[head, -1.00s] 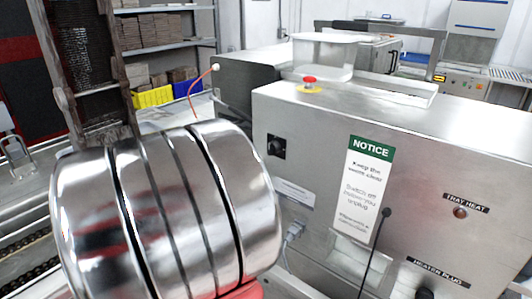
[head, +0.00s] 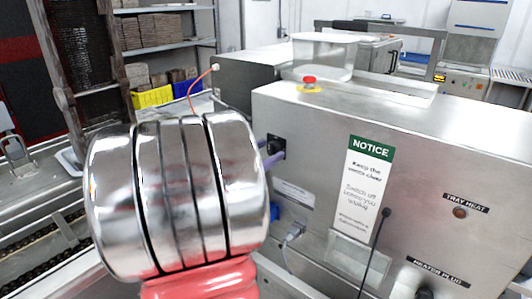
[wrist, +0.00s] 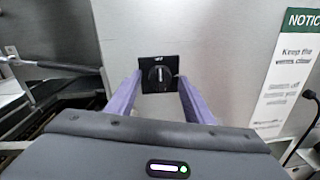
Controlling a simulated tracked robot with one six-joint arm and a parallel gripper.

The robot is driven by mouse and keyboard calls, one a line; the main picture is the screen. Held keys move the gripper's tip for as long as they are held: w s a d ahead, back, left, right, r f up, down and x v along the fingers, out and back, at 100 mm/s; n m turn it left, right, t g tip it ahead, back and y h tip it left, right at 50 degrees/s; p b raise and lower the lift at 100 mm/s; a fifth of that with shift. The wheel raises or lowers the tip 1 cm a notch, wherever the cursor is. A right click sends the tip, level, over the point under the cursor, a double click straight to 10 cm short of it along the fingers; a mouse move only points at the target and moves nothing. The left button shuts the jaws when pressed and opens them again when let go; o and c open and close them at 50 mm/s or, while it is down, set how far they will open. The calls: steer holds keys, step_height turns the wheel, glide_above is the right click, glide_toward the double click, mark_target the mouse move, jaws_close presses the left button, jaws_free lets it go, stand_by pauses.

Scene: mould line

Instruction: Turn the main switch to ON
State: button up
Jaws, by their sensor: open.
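The main switch is a black square plate with a round knob (wrist: 159,74) on the steel cabinet's front. A white mark on the knob points straight up in the wrist view. The small lettering above it is too small to read for sure. My gripper (wrist: 160,79) is open, with one purple finger on each side of the knob. I cannot tell whether the fingers touch the plate. In the head view my fingers (head: 271,154) reach the switch (head: 275,141) and partly cover it.
The steel cabinet (head: 400,130) carries a red emergency button (head: 309,81) on top. A green-headed notice (head: 365,185) is right of the switch, with a black cable (head: 376,235) in front. A grey plug (head: 293,232) sits below. A red wire (head: 195,88) rises behind my arm.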

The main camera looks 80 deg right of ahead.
steer(key=shift+c, duration=0.4)
steer(key=c, duration=1)
steer(key=shift+o, duration=0.2)
steer(key=shift+m, duration=0.4)
steer(key=m, duration=0.3)
steer(key=shift+m, duration=0.3)
steer(key=m, duration=0.4)
steer(key=shift+s, duration=0.1)
steer(key=m, duration=0.4)
steer(key=shift+a+m+t, duration=0.1)
steer(key=shift+m+t, duration=0.2)
steer(key=shift+t, duration=0.1)
steer(key=shift+s+f+m, duration=0.1)
steer(key=shift+s+m, duration=0.05)
steer(key=shift+m, duration=2.05)
